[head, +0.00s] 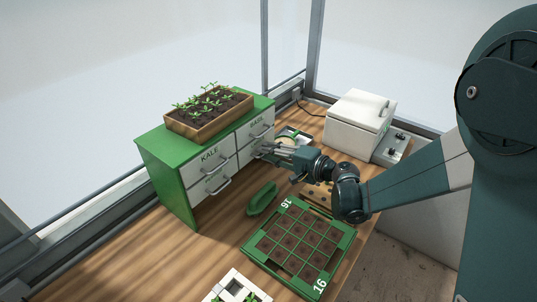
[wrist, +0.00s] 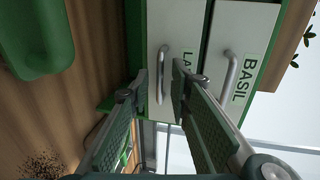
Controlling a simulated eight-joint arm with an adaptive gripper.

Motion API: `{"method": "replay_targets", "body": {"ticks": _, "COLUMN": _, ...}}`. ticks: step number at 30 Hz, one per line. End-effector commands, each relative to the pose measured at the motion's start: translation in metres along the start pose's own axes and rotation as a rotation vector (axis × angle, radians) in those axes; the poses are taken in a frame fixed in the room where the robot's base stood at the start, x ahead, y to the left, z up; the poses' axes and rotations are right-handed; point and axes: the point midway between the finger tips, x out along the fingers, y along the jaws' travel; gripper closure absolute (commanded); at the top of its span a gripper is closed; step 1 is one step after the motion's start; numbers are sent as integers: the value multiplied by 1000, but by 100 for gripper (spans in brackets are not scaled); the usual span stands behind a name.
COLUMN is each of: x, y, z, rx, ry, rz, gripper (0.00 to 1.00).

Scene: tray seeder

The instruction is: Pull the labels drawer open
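The green cabinet (head: 166,157) has white drawer fronts with metal bar handles. The labels drawer (wrist: 174,25) shows in the wrist view with its label partly covered by a finger, only "LA" readable. In the head view it is largely hidden behind my gripper, below the BASIL drawer. Its handle (wrist: 161,78) lies between the two fingertips of my gripper (wrist: 160,82). My gripper is open, with a finger on each side of the handle and visible gaps. It also shows in the head view (head: 264,149) at the cabinet's right front.
The BASIL drawer (wrist: 240,55) and its handle are beside the right finger in the wrist view. A seedling box (head: 210,122) stands on the cabinet. A green scoop-like item (head: 262,198) and green seed tray (head: 329,262) lie in front. A white box (head: 353,132) stands behind right.

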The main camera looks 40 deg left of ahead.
Motion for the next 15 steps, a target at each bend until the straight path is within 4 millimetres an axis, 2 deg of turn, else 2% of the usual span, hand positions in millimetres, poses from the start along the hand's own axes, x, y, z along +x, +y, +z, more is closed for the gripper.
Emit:
{"method": "replay_targets", "body": {"ticks": 2, "x": 0, "y": 0, "z": 0, "rx": 0, "ry": 0, "rz": 0, "gripper": 82}}
{"method": "replay_targets", "body": {"ticks": 6, "x": 0, "y": 0, "z": 0, "rx": 0, "ry": 0, "rz": 0, "gripper": 100}}
{"method": "replay_targets", "body": {"ticks": 15, "x": -2, "y": 1, "z": 0, "rx": 0, "ry": 0, "rz": 0, "gripper": 100}}
